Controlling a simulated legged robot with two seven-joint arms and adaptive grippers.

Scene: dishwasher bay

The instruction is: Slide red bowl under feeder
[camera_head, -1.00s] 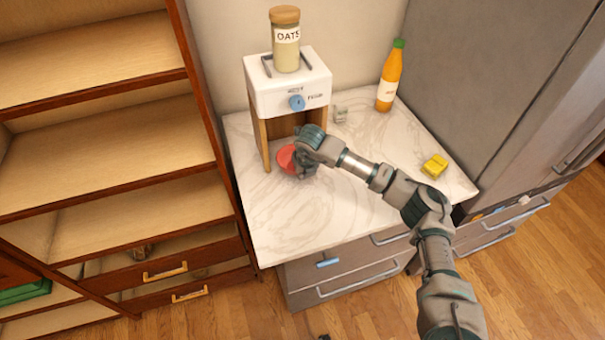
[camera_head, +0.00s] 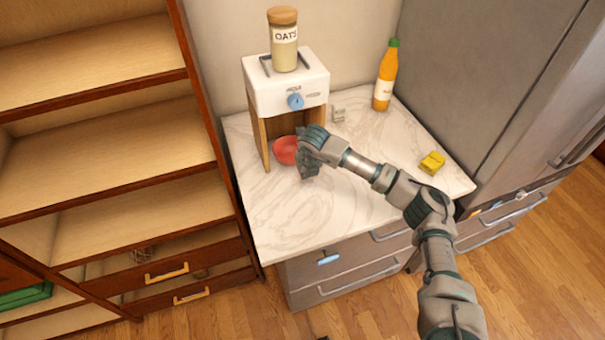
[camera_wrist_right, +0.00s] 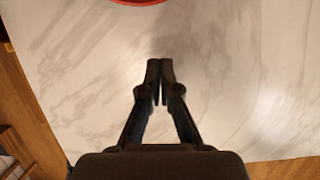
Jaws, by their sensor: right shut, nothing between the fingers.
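The red bowl (camera_head: 285,149) sits on the marble counter at the front opening of the feeder (camera_head: 287,84), a white box on wooden side panels with a blue knob. My right gripper (camera_head: 306,172) is just right of and in front of the bowl and partly overlaps its right side in the head view. In the right wrist view the gripper (camera_wrist_right: 160,64) is shut and empty above bare marble. The bowl's red rim (camera_wrist_right: 138,1) shows at the top edge there, apart from the fingertips. My left gripper is not in view.
An oats jar (camera_head: 283,40) stands on top of the feeder. An orange bottle (camera_head: 385,77), a small grey item (camera_head: 338,114) and a yellow block (camera_head: 432,162) are on the counter (camera_head: 290,222). A shelf unit (camera_head: 105,142) is at left, a fridge (camera_head: 490,95) at right. The front counter is clear.

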